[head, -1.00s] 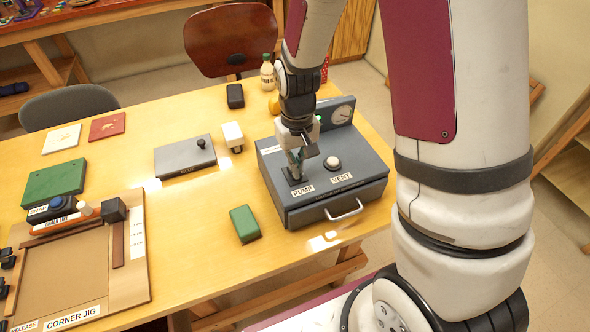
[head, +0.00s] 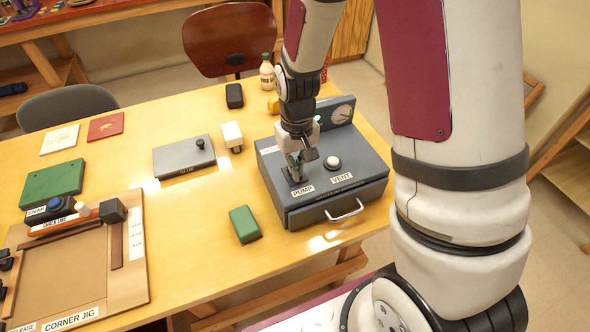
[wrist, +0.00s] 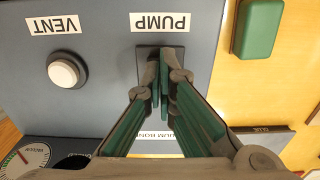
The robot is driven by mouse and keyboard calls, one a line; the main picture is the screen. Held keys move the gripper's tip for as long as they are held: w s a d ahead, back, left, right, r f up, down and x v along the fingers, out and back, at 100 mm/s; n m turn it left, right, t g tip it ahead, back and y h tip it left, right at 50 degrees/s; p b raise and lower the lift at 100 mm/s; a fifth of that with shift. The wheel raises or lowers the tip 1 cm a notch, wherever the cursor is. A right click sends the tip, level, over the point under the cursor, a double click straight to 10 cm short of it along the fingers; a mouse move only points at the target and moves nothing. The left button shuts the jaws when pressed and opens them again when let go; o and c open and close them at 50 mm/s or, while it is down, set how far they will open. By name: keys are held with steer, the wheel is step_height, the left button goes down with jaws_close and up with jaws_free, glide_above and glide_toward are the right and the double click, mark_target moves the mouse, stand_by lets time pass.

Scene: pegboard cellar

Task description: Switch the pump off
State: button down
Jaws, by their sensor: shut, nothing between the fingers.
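The grey-blue vacuum box (head: 330,207) stands at the right end of the table. It carries a PUMP label (head: 302,191), a VENT label (head: 341,178) and a round white vent button (head: 332,163). My gripper (head: 295,178) is shut and points down at the pump switch's dark plate, behind the PUMP label. In the wrist view the closed fingertips (wrist: 164,62) lie over the dark switch plate (wrist: 148,52). The switch lever itself is hidden by the fingers, so its position cannot be told. Whether the fingertips touch it is not clear.
A gauge (head: 343,114) stands at the box's back, and a handle (head: 345,211) sticks out in front. A green block (head: 244,224) lies left of the box. A grey plate with a knob (head: 184,158) and the corner jig (head: 70,265) lie farther left.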

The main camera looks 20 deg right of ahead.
steer(key=shift+r+p, duration=1.55)
steer(key=shift+r, duration=1.9)
steer(key=shift+r, duration=0.2)
steer(key=s+r+t, duration=0.2)
steer(key=s+r, duration=0.7)
steer(key=r, duration=0.2)
steer(key=s+r+t+b, duration=0.1)
steer(key=s+r+t, duration=0.2)
steer(key=s+r, duration=0.6)
step_height(320, 180, up, 3)
steer(key=shift+r+t, duration=0.1)
steer(key=shift+t, duration=0.2)
